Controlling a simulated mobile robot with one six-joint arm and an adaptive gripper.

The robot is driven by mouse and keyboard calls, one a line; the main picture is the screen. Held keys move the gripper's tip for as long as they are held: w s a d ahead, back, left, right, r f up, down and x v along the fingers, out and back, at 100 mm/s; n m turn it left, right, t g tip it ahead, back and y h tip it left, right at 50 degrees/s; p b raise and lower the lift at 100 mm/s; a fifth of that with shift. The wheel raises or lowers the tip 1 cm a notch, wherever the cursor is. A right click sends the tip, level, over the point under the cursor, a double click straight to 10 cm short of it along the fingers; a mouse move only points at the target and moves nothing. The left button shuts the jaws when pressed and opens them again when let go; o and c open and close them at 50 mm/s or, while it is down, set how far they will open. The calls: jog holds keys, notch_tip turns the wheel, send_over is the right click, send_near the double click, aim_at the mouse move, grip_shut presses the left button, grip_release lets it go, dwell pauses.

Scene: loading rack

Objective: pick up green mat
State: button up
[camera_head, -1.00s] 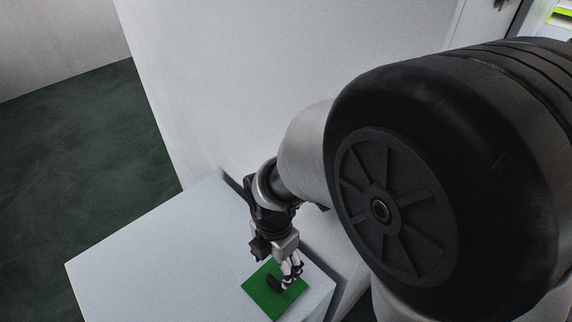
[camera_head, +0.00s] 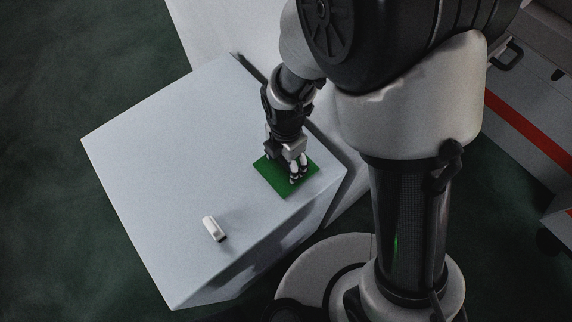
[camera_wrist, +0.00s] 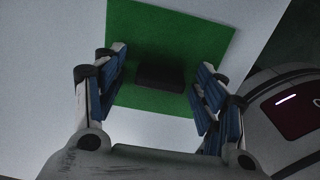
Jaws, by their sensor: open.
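The green mat (camera_head: 268,178) lies flat near the right edge of a white surface. It also shows in the wrist view (camera_wrist: 170,30), spread behind my fingers. A small dark block (camera_wrist: 160,77) shows against the mat between the fingers in the wrist view; it is hard to make out in the head view. My gripper (camera_head: 298,170) points down over the mat and covers part of it. Its two blue-padded fingers are apart, with nothing gripped. I cannot tell the exact gap between fingertips and mat.
The white box-like table (camera_head: 160,160) has much free room to the left of the mat. A small white object (camera_head: 214,229) with a dark end lies near its front edge. A pale wall or panel rises behind it.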

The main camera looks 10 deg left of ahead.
jog(key=shift+r, duration=0.1)
jog(key=shift+c, duration=0.5)
jog(key=c, duration=1)
jog(key=shift+o, duration=0.2)
